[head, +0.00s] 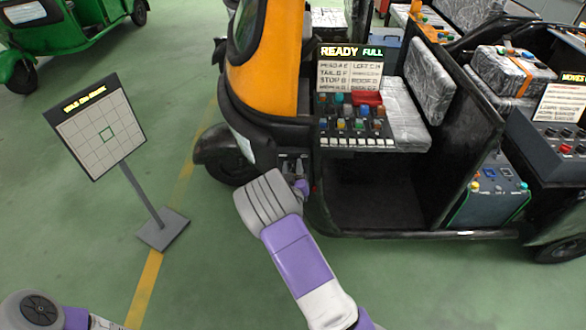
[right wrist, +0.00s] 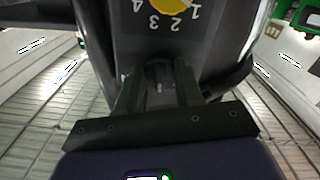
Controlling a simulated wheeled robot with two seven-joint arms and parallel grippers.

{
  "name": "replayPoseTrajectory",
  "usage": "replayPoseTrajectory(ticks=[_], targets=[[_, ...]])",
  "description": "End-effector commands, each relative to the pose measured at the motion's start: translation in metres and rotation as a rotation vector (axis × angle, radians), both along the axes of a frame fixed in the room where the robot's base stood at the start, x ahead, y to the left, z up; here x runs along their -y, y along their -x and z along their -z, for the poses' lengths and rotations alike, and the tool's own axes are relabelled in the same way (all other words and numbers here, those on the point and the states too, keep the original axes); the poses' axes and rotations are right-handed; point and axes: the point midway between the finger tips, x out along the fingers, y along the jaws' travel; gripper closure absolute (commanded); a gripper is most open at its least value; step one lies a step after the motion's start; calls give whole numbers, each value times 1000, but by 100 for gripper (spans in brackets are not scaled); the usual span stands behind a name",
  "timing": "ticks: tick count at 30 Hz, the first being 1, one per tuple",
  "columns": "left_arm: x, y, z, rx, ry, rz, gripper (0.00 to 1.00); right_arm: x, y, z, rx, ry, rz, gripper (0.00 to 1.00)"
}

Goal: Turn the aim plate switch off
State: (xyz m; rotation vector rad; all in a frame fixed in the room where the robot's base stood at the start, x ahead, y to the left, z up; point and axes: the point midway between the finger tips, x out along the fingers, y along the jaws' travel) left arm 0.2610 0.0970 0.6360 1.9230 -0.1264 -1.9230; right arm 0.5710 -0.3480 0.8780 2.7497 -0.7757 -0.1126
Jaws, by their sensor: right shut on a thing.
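The plate on a stand (head: 97,132) at the left of the head view is a pale gridded board with a dark header and a small green square. My right gripper (head: 299,182) reaches low at the front side of the yellow and black rickshaw, beside a small switch panel (head: 290,165). In the right wrist view my right gripper (right wrist: 159,90) is shut on a dark knob (right wrist: 159,75) on a dark panel. The knob's label is hidden or too dark to read. A yellow dial (right wrist: 172,4) with numbers 1 to 4 sits beyond it. My left gripper is not in view.
A green rickshaw (head: 65,35) stands at the far left. Green floor (head: 90,230) with a yellow line lies open between the stand and the rickshaw.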

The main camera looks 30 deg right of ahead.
Motion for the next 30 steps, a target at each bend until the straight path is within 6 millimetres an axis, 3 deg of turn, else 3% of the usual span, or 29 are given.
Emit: replayPoseTrajectory(ticks=[15,30], targets=[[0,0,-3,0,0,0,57,-1,0,2,-249,394,-2,95],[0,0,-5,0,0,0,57,-1,1,3,-366,583,0,95]])
